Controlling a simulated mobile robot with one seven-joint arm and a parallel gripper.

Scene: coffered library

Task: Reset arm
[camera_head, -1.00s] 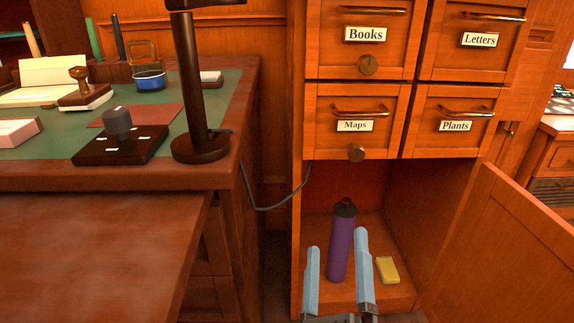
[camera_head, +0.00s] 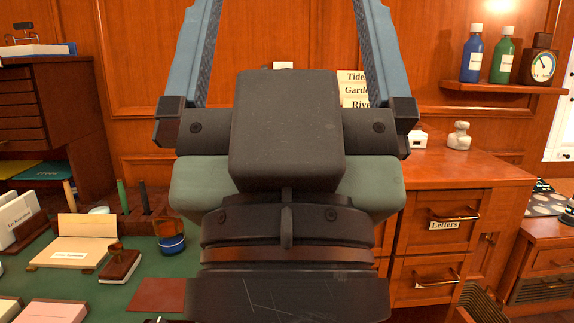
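My gripper (camera_head: 280,15) is raised in front of the camera and fills the middle of the view. Its two blue fingers point up and stand wide apart, with their tips cut off by the top edge. The gripper is open, and nothing shows between the visible parts of the fingers. Its dark body hides much of the drawer cabinet (camera_head: 468,180) and part of the desk. The purple bottle and the yellow block seen earlier are not in view.
A shelf (camera_head: 500,87) at upper right carries bottles.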

